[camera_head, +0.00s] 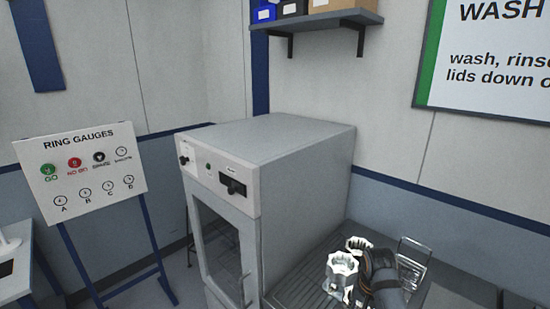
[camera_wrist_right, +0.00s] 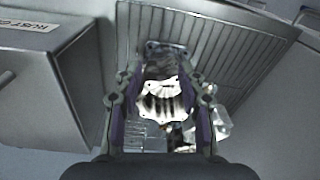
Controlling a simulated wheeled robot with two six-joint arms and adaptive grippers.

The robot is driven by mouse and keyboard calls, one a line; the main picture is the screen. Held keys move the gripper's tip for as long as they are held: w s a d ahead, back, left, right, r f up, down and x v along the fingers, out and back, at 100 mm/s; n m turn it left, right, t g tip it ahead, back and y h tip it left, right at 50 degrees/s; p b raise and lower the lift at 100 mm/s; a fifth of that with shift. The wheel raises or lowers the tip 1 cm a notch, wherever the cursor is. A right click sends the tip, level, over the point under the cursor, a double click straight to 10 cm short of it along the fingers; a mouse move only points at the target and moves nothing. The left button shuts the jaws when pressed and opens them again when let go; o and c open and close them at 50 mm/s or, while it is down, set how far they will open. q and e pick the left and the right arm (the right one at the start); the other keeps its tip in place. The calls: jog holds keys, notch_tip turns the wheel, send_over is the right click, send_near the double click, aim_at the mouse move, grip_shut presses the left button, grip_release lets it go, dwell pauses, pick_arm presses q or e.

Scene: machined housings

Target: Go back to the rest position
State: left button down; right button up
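My right gripper (camera_head: 352,272) is low over the ribbed draining surface (camera_head: 312,272) in the head view, beside two shiny metal housings. One housing (camera_head: 342,268) stands at the front left of the gripper, the other (camera_head: 357,243) just behind it. In the right wrist view the fingers of my right gripper (camera_wrist_right: 162,82) are spread wide, with a bright scalloped housing (camera_wrist_right: 163,103) showing between them. I see no clear grip on it, though contact at the sides is hard to judge. My left gripper is not in view.
A grey cabinet washer (camera_head: 290,150) with a glass door stands left of the draining surface. A wire rack (camera_head: 413,262) is right of my gripper. A ring gauge board (camera_head: 82,172) stands far left. A wall shelf (camera_head: 318,21) hangs above; the air between is clear.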

jog(key=s+f+n+t, duration=0.25)
jog(key=s+n, duration=0.55)
jog(key=s, duration=1.5)
notch_tip(320, 180, down, 34)
jog(key=s+d+g+b, duration=0.1)
jog(key=s+d+b, duration=0.1)
jog(key=b, duration=0.6)
pick_arm(q)
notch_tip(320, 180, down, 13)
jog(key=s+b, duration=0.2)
jog(key=b, duration=0.3)
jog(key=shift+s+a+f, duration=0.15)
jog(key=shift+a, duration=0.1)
pick_arm(e)
jog(key=s+d+f+g, duration=0.1)
jog(key=s+f, duration=1.7)
jog(key=f, duration=0.3)
jog(key=shift+s+d+m+h, duration=0.15)
jog(key=shift+d+m+h, duration=0.15)
jog(key=shift+m, duration=0.1)
